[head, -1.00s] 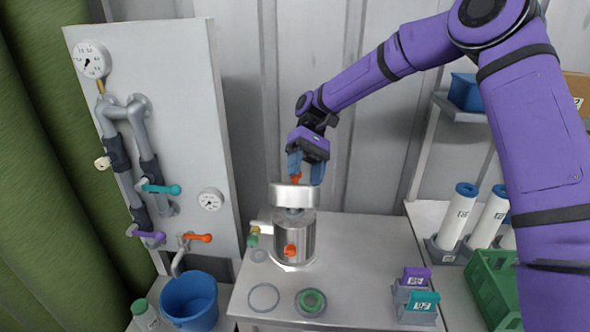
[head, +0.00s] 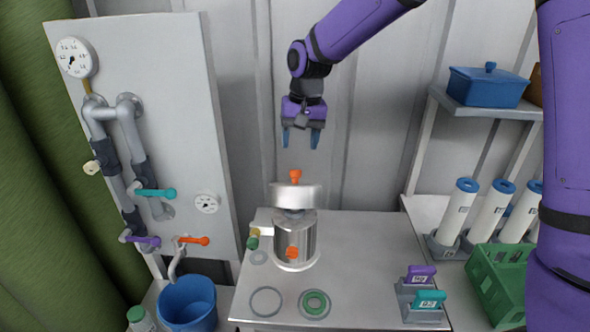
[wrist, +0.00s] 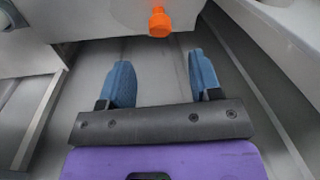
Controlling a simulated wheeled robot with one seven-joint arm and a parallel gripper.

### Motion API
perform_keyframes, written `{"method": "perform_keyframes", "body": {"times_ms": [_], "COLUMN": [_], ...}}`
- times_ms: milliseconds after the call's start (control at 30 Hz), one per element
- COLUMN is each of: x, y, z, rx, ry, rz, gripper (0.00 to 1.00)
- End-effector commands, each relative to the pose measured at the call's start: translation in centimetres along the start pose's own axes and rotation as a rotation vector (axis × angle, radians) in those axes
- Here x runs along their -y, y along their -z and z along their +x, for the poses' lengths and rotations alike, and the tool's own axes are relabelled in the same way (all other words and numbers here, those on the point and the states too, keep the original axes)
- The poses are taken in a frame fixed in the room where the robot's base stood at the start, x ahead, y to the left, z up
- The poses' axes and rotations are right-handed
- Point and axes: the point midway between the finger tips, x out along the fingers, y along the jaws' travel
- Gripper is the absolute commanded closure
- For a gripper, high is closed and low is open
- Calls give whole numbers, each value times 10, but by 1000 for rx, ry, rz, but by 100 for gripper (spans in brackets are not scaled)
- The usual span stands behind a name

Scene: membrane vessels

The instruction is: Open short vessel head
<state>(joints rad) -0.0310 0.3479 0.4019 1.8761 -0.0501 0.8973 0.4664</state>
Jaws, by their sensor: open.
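The short vessel (head: 296,240) is a steel cylinder standing on the metal table, with an orange fitting low on its front. Its head (head: 297,196) is a wide pale disc above the body, with a narrower neck showing between them. An orange knob (head: 295,176) stands on top of the head; an orange knob also shows in the wrist view (wrist: 160,22). My gripper (head: 301,140) is above the knob, pointing down, with its blue fingers apart and empty. A clear gap lies between the fingertips and the knob.
White tubes (head: 457,213) and a green crate (head: 499,280) are further right. A valve panel (head: 190,110) stands at left.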

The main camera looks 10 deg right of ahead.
Motion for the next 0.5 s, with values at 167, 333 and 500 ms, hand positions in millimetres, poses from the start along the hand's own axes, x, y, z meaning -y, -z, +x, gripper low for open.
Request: {"method": "perform_keyframes", "body": {"times_ms": [167,333,500], "x": [0,0,0], "y": [-1,-1,-1], "z": [34,61,78], "rx": [5,4,3], "ry": [-1,0,-1], "rz": [-2,-2,-2], "gripper": [42,42,42]}}
